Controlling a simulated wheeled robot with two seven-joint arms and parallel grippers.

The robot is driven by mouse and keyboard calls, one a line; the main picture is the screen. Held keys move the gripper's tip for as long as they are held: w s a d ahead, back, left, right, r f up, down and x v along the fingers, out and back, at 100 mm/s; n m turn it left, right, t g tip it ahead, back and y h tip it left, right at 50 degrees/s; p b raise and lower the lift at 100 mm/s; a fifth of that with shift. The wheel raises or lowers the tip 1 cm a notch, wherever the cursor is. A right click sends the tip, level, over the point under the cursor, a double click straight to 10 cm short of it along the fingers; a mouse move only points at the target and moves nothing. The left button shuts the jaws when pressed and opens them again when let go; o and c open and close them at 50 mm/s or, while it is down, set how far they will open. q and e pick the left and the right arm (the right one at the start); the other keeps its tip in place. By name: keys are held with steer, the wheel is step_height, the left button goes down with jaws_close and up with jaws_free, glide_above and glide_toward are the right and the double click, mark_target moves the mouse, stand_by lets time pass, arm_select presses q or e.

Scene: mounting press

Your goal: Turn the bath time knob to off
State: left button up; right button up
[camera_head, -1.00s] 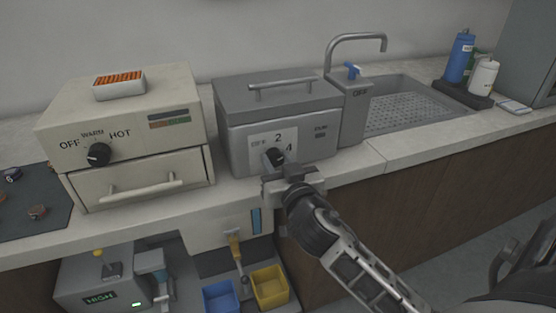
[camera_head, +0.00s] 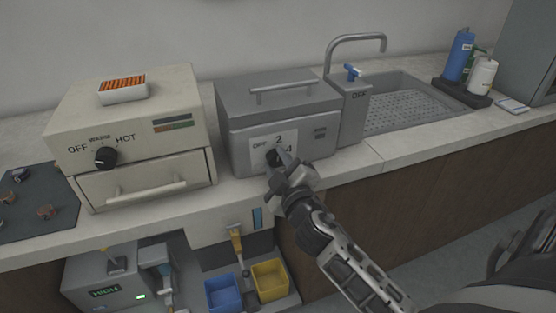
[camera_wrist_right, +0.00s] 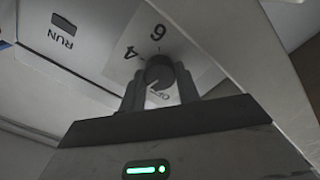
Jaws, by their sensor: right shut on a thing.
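The grey bath (camera_head: 232,140) with a lidded top stands in the middle of the counter. Its white dial plate (camera_head: 262,143) shows OFF, 2 and 4. The dark round bath time knob (camera_head: 273,156) is on that plate, partly hidden by my right gripper (camera_head: 277,168). In the right wrist view the knob (camera_wrist_right: 160,70) sits between the two fingers of the right gripper (camera_wrist_right: 160,88), which is shut on it. The marks 4, 6 and part of OFF show around it there. I cannot tell clearly where the knob points. My left gripper is not in view.
A cream press (camera_head: 130,135) with its own OFF/WARM/HOT knob (camera_head: 106,158) stands left of the bath. A tap (camera_head: 352,38) and sink (camera_head: 410,103) are on the right. Blue (camera_head: 222,292) and yellow (camera_head: 270,279) bins sit below the counter.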

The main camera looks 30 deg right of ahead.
steer(key=n+p, duration=0.1)
steer(key=n, duration=0.2)
steer(key=shift+r+n, duration=0.1)
steer(key=shift+n, duration=0.3)
steer(key=n, duration=0.3)
steer(key=shift+p, duration=0.35)
steer(key=shift+a+n, duration=0.1)
steer(key=shift+n, duration=1.4)
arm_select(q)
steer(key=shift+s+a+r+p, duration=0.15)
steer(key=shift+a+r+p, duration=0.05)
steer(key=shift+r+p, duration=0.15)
arm_select(e)
steer(key=shift+n, duration=0.3)
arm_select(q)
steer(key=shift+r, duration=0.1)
arm_select(e)
steer(key=o, duration=1)
steer(key=shift+c, duration=0.2)
steer(key=shift+f, duration=0.2)
